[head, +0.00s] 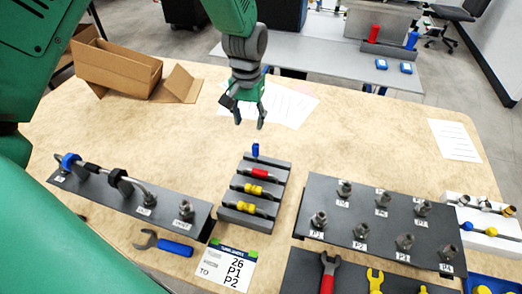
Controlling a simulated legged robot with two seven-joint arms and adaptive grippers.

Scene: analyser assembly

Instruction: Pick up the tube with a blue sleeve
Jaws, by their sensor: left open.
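A small blue sleeve (255,150) stands out at the far end of the dark grey slotted rack (243,222); little of its tube shows. Nearer slots of this rack hold tubes with a red sleeve (260,172) and yellow sleeves (252,189). My left gripper (248,121) hangs fingers down beyond the rack's far end. Its fingers are apart and nothing shows between them. It appears to be above the table and apart from the blue sleeve. My right gripper is not in view.
A dark panel with a bent tube and fittings (90,186) lies left. A fitting panel (324,246) lies right of the rack. A blue-handled wrench (175,247) and label card (226,268) lie in front.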

